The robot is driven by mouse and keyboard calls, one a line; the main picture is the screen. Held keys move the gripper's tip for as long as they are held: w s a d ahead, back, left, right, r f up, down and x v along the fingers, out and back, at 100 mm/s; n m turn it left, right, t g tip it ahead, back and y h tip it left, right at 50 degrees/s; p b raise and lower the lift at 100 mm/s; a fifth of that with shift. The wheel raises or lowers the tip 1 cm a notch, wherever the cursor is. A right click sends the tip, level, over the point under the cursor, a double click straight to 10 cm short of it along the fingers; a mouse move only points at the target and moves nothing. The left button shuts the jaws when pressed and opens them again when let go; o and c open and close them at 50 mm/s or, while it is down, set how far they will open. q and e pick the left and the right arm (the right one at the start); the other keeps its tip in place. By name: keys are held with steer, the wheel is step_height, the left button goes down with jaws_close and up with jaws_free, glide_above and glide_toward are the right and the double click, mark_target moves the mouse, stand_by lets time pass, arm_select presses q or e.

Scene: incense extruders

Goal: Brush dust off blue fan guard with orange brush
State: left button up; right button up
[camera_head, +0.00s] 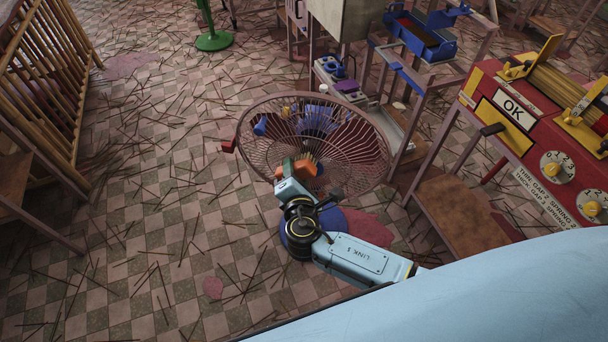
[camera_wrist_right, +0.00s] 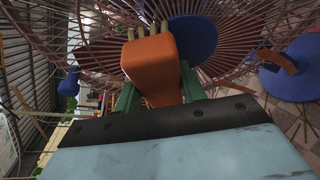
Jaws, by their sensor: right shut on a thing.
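A large round fan guard (camera_head: 352,168) of dull reddish-brown wire stands in the middle of the head view, with blue parts behind its wires. Its wires also fill the top of the right wrist view (camera_wrist_right: 60,38), around a blue disc (camera_wrist_right: 205,42). My right gripper (camera_head: 297,178) is shut on an orange brush (camera_head: 305,167) in front of the guard's lower part. In the right wrist view the orange block (camera_wrist_right: 152,62) sits between green fingers, its tan bristles pointing at the wires. I cannot tell whether they touch. My left gripper is out of view.
A round blue base (camera_head: 336,220) is partly behind my arm. A red machine (camera_head: 480,105) with an OK sign and a brown bench (camera_head: 455,212) stand at right. A wooden rack (camera_head: 45,85) stands at left. Thin sticks litter the checkered floor (camera_head: 150,210).

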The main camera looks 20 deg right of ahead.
steer(key=shift+w+r, duration=0.1)
steer(key=shift+r, duration=0.05)
steer(key=shift+s+a+p, duration=0.15)
steer(key=shift+s+a, duration=0.35)
steer(key=shift+s, duration=0.35)
steer(key=shift+s+a+p, duration=0.1)
steer(key=shift+s+a, duration=0.45)
steer(key=shift+s, duration=0.3)
steer(key=shift+s+a+p, duration=0.15)
steer(key=shift+s+a, duration=0.35)
steer(key=shift+s, duration=0.35)
steer(key=shift+s+a, duration=0.4)
steer(key=shift+s, duration=0.25)
steer(key=shift+s+a, duration=0.4)
steer(key=shift+s, duration=0.2)
